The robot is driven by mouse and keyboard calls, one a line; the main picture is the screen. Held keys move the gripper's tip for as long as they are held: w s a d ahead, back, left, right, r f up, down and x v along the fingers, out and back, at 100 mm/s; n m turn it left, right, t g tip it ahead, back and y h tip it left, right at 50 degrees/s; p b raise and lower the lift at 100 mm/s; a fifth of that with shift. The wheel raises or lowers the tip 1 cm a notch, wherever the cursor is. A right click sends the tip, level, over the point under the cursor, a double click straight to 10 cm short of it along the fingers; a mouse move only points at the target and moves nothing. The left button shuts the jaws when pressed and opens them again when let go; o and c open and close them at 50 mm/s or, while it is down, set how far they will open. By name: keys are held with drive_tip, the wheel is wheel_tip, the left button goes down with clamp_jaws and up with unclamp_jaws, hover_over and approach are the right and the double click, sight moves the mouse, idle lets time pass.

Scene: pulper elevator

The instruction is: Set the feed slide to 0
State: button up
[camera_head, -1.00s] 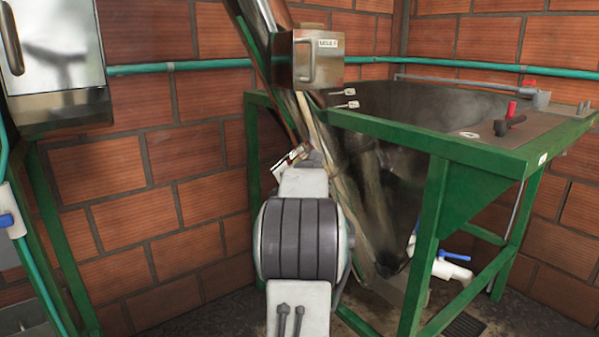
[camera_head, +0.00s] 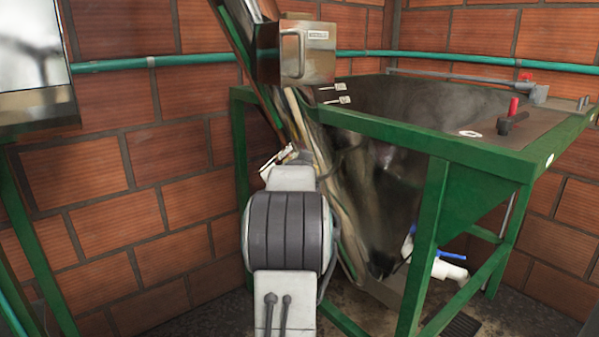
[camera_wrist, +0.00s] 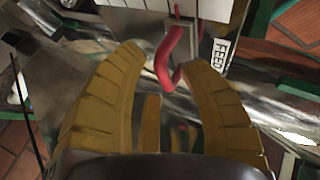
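In the wrist view a red hooked handle (camera_wrist: 168,62) hangs from a grey bracket under a white panel (camera_wrist: 150,10). A white label reading FEED (camera_wrist: 220,54) is just right of it. My gripper (camera_wrist: 160,62) has two yellow ribbed fingers spread apart, one on each side of the red handle. The handle's bent lower end shows in the gap near the fingertips, and no finger is seen closed on it. In the head view my own arm covers most of the gripper, and the red handle cannot be made out there.
A metal box (camera_head: 305,50) with a handle sits on a slanted tube. A green frame (camera_head: 440,150) holds a large dark metal tank (camera_head: 400,110) to the right. A blue-handled valve (camera_head: 449,267) is low down. A metal cabinet (camera_head: 35,60) stands left by the brick wall.

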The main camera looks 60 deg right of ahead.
clamp_jaws()
idle(0.3)
